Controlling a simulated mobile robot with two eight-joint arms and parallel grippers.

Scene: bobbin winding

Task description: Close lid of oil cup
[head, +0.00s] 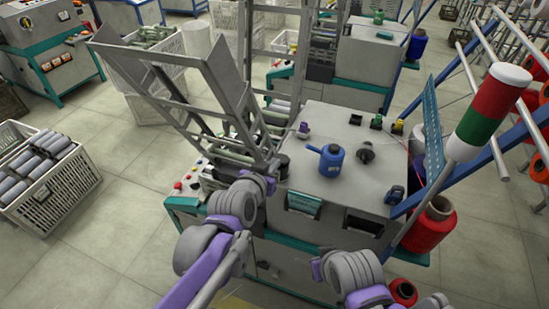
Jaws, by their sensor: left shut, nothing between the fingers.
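My left gripper (275,166) is at the left edge of the machine's grey top, beside the tilted metal frame. Its fingers are small and dark here, and they are shut with nothing between them. A blue can with a short spout (331,161) stands on the machine top, right of the gripper and apart from it. A dark round fitting (365,154) sits right of the can. A small purple part (303,131) is at the top's back left. I cannot tell which of these is the oil cup, or how its lid stands. My right arm is low in front; its fingers do not show.
The tilted grey metal frame (215,75) rises close behind and left of my left gripper. A red, white and green signal lamp (489,112) and a blue slanted beam (455,165) stand on the right. A crate of grey bobbins (45,205) stands left, with open floor between.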

